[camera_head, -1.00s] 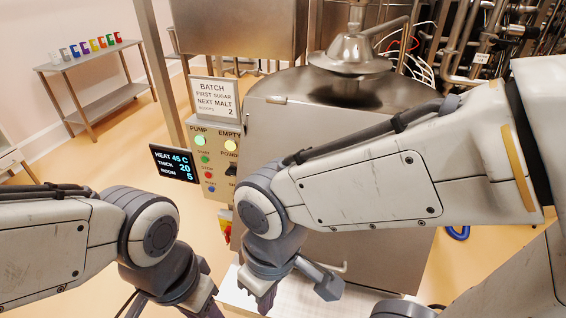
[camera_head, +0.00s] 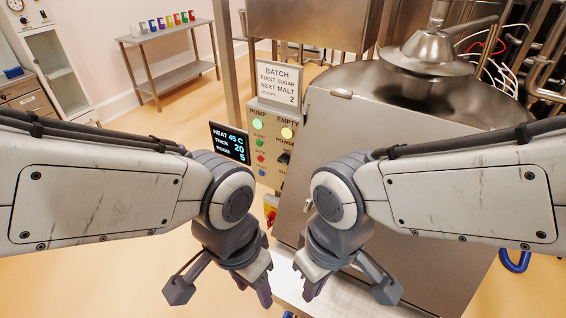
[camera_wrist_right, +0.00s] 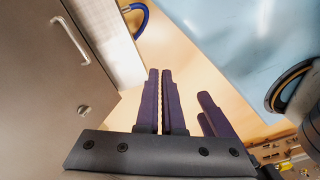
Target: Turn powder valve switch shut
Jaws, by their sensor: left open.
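My left gripper (camera_head: 254,286) is open and points down, below and in front of the panel. My right gripper (camera_head: 311,287) hangs just right of it, also apart from the switch. In the right wrist view, the right fingers (camera_wrist_right: 160,103) are close together with a narrow gap and nothing visible between them.
The steel hopper (camera_head: 395,120) stands behind my right arm. A display (camera_head: 230,142) sits left of the panel, and a BATCH sign (camera_head: 278,83) above it. A pale platform (camera_head: 340,297) lies below the grippers. A shelf table (camera_head: 168,38) with colored items stands far left; floor between is clear.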

